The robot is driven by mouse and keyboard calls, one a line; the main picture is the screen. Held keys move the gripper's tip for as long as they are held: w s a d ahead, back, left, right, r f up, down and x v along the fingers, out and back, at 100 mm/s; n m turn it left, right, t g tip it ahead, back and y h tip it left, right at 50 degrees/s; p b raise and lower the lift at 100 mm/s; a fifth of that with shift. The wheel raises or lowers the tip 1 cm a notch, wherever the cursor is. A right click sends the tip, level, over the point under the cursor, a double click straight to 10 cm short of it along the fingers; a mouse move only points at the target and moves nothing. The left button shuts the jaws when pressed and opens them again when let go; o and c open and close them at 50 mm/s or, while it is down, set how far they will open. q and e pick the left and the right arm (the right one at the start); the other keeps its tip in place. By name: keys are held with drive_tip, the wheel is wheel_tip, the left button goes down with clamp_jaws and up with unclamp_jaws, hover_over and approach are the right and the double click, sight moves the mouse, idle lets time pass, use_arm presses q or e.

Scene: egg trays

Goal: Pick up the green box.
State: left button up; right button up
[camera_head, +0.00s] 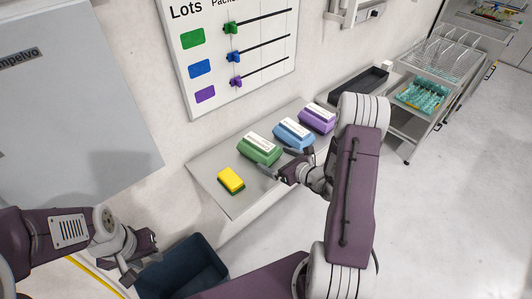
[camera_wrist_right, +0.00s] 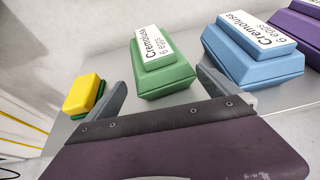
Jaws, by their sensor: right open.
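The green box (camera_head: 258,150) is an egg carton with a white label. It sits on the grey shelf (camera_head: 215,168) between a yellow sponge and a blue box. It also shows in the right wrist view (camera_wrist_right: 166,74), labelled "Cremolusa 6 eggs". My right gripper (camera_head: 278,163) is open at the front of the green box. In the right wrist view its two fingers (camera_wrist_right: 158,90) stand apart, one toward each side of the green box, and hold nothing. My left gripper (camera_head: 145,256) is at the lower left, far from the box, near a dark bin; its finger gap is unclear.
A yellow and green sponge (camera_head: 231,179) lies left of the green box. A blue box (camera_head: 293,134) and a purple box (camera_head: 317,118) stand to its right. A black tray (camera_head: 359,87) is further right, beside a cart (camera_head: 409,107). A dark bin (camera_head: 183,272) stands below.

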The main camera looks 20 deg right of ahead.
sight(259, 149)
drive_tip(key=shift+p+x, duration=0.5)
drive_tip(key=shift+x, duration=2.55)
clamp_jaws()
drive_tip(key=shift+s+r, duration=0.15)
drive_tip(key=shift+s, duration=0.05)
drive_tip(key=shift+d, duration=0.1)
drive_tip(key=shift+w+r, duration=0.1)
drive_tip(key=shift+r, duration=0.15)
